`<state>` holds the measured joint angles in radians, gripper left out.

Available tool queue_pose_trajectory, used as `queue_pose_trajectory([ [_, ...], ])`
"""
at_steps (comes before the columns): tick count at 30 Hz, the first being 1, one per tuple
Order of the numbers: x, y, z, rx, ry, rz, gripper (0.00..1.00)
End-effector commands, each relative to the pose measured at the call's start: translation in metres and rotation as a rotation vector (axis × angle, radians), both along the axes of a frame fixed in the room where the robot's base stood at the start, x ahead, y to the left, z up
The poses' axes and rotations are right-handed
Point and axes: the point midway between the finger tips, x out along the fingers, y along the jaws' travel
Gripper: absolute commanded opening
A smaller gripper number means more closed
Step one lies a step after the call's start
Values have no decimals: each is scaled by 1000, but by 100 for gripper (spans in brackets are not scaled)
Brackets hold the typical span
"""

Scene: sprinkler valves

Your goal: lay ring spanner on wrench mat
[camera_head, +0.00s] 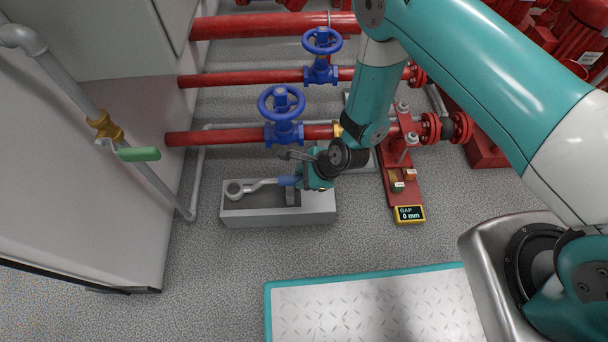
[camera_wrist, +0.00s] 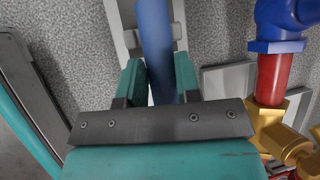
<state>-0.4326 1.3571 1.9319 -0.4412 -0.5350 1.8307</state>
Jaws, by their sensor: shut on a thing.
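The ring spanner has a grey ring end (camera_head: 235,190), a grey shank and a blue handle (camera_head: 289,181). My gripper (camera_head: 300,181) is shut on the blue handle. In the wrist view, the handle (camera_wrist: 155,35) runs between the two teal fingers of my gripper (camera_wrist: 159,78). The spanner lies roughly level over a long grey block (camera_head: 258,218), its ring end to the left. I cannot tell whether it touches the block. A dark patch shows on the block beneath the gripper. No wrench mat can be made out for certain.
Red pipes (camera_head: 220,137) with blue handwheel valves (camera_head: 281,103) stand behind the block. A red stand with a gap display (camera_head: 409,214) is to the right. A grey cabinet (camera_head: 75,190) and a pipe with a green lever (camera_head: 139,154) are left.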

Motion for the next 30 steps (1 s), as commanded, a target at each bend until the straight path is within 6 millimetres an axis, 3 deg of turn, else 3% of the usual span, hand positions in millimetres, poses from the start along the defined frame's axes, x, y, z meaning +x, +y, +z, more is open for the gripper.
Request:
queue_pose_trajectory([
  [24,0,0,-27,1,0,-1,0],
  [25,0,0,-26,1,-1,0,36],
  [28,0,0,-25,1,-1,0,59],
  [30,0,0,-25,1,0,0,61],
])
